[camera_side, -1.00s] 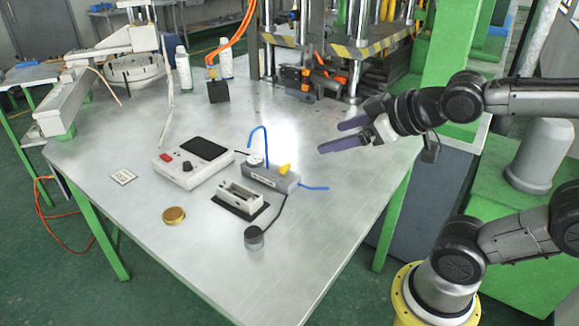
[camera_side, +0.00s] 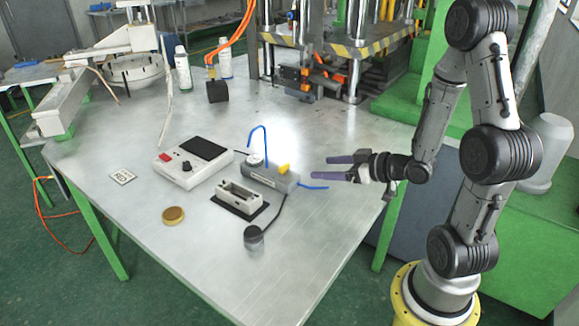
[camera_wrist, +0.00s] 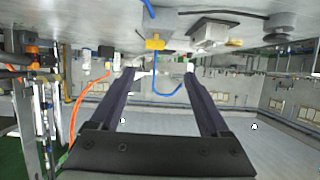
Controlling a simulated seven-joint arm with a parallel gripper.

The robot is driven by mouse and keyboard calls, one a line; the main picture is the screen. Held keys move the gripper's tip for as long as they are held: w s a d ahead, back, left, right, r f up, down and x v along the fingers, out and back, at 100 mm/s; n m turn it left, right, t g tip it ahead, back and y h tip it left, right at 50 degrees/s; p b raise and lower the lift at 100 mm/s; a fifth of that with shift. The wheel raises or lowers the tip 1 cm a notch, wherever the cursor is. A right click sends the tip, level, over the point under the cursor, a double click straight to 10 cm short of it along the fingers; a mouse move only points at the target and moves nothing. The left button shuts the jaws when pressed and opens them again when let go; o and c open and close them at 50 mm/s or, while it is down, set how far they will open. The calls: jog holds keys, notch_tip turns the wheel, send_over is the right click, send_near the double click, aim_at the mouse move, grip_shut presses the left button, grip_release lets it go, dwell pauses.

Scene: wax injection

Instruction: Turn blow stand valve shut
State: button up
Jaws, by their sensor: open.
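The blow stand is a grey block (camera_side: 262,180) on the metal table, with a yellow valve handle (camera_side: 283,168) near its right end. A blue tube (camera_side: 258,131) arches up behind it and another blue tube (camera_side: 314,187) leaves its right end. My gripper (camera_side: 326,168) is open and empty, its two purple fingers pointing left at the valve from a short distance to the right. In the wrist view, which looks upside down, the yellow handle (camera_wrist: 155,43) lies beyond the fingertips, roughly centred between the fingers. The handle's exact angle is hard to tell.
A white control box (camera_side: 176,172) stands left of the stand. A white fixture on a black base (camera_side: 240,200), a dark round knob (camera_side: 254,238) and a brass disc (camera_side: 173,215) lie in front. A press (camera_side: 345,50) stands behind. The right front table area is clear.

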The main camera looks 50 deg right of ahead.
aim_at(286, 166)
jog(key=x, duration=0.9)
jog(key=d+x, duration=0.1)
jog(key=x, duration=0.3)
jog(key=shift+w+f, duration=0.2)
jog(key=shift+w, duration=0.05)
grip_shut()
